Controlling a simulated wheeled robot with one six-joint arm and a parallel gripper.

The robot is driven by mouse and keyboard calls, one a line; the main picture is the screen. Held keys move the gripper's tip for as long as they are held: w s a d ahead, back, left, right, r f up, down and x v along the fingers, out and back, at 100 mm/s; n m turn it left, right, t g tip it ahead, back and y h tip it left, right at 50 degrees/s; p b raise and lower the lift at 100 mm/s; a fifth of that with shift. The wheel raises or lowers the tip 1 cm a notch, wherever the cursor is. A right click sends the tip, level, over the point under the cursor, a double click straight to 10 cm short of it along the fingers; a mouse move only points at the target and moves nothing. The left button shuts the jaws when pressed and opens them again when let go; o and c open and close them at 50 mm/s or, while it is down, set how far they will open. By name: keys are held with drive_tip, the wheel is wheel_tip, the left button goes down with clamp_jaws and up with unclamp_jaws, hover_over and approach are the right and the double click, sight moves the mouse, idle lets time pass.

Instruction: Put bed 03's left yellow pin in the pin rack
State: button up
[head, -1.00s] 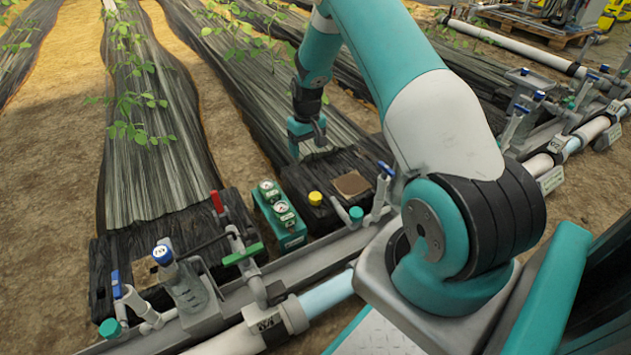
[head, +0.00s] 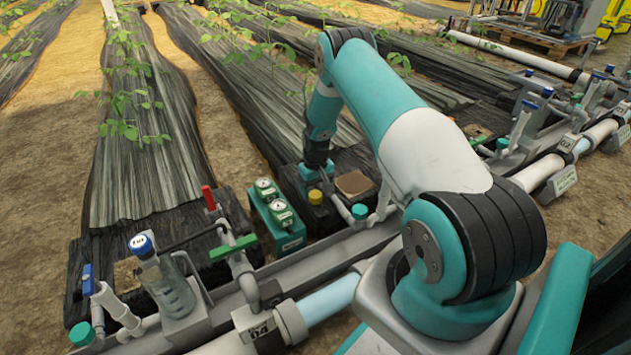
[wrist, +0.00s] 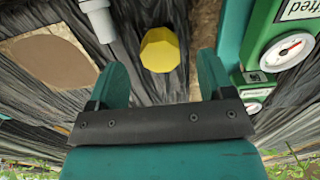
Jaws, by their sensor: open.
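A yellow pin (head: 315,197) with a faceted round head stands at the near end of the middle bed, on black film, left of a brown square patch. In the wrist view the yellow pin head (wrist: 160,50) shows between my fingers and just beyond their tips; I see no contact. My gripper (wrist: 162,72) is open and empty. In the head view my gripper (head: 317,172) is low over the bed, just behind the pin. I cannot make out a pin rack for certain.
A green box with two round gauges (head: 278,214) stands close left of the pin; it also shows at the right of the wrist view (wrist: 280,50). A grey pipe with a teal cap (head: 359,211) stands to the right. Left are valves with a green handle (head: 234,248).

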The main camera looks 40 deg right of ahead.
sight(316, 195)
drive_tip(key=shift+f+b, duration=0.7)
drive_tip(key=shift+f, duration=1.15)
drive_tip(key=c, duration=1)
drive_tip(key=shift+r+p, duration=2.75)
drive_tip(key=shift+r, duration=0.45)
wheel_tip(316, 195, up, 22)
drive_tip(key=p, duration=1.8)
drive_tip(key=shift+r, duration=0.15)
